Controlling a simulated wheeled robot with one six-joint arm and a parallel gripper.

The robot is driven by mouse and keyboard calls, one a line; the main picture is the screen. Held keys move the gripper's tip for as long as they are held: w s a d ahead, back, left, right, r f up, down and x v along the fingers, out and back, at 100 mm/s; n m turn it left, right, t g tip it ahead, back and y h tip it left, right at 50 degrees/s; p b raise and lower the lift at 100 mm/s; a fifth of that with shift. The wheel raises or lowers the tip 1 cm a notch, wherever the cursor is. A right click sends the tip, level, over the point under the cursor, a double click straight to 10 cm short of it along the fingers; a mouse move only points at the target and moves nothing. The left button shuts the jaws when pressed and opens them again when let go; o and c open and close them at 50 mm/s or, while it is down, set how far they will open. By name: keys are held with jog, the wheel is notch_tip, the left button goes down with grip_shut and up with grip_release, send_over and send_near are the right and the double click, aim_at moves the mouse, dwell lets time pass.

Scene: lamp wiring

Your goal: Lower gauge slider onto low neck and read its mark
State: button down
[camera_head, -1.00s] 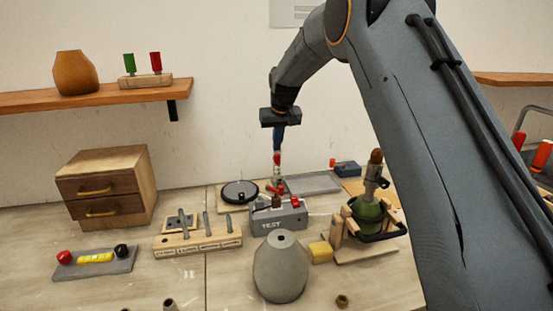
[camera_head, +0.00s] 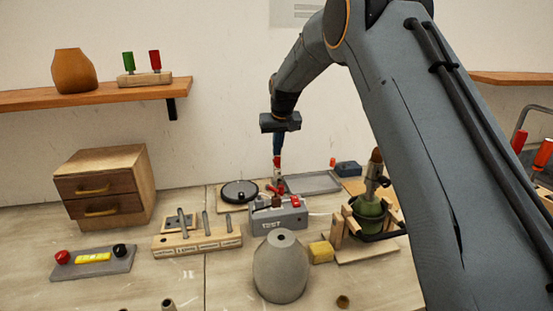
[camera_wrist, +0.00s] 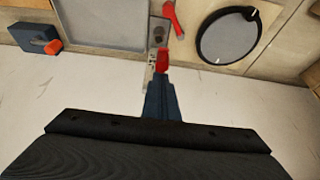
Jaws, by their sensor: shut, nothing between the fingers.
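My gripper (camera_head: 277,154) points down behind the grey TEST box (camera_head: 281,219), its narrow fingers shut with nothing between them. In the wrist view the gripper (camera_wrist: 161,78) has its tips at a small red part (camera_wrist: 162,62) beside a pale upright strip (camera_wrist: 150,74); I cannot tell if they touch. This may be the gauge and its slider, but no mark is readable. A grey vase-shaped body (camera_head: 281,270) with a short neck and a green bottle-shaped body (camera_head: 369,216) in a wooden stand are in front. I cannot tell which neck is the low one.
A round black-rimmed disc (camera_head: 240,191) and a grey tray (camera_head: 313,182) lie near the gripper. A wooden peg rack (camera_head: 198,241), a yellow block (camera_head: 321,251) and a drawer box (camera_head: 105,187) stand on the table. A blue box (camera_head: 347,168) is at the back right.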

aim_at(277, 164)
jog(key=shift+f+b, duration=1.3)
jog(key=shift+f, duration=2)
dwell(0.4)
jog(key=shift+r, duration=0.1)
jog(key=shift+r+p, duration=1.05)
jog(key=shift+r, duration=1.4)
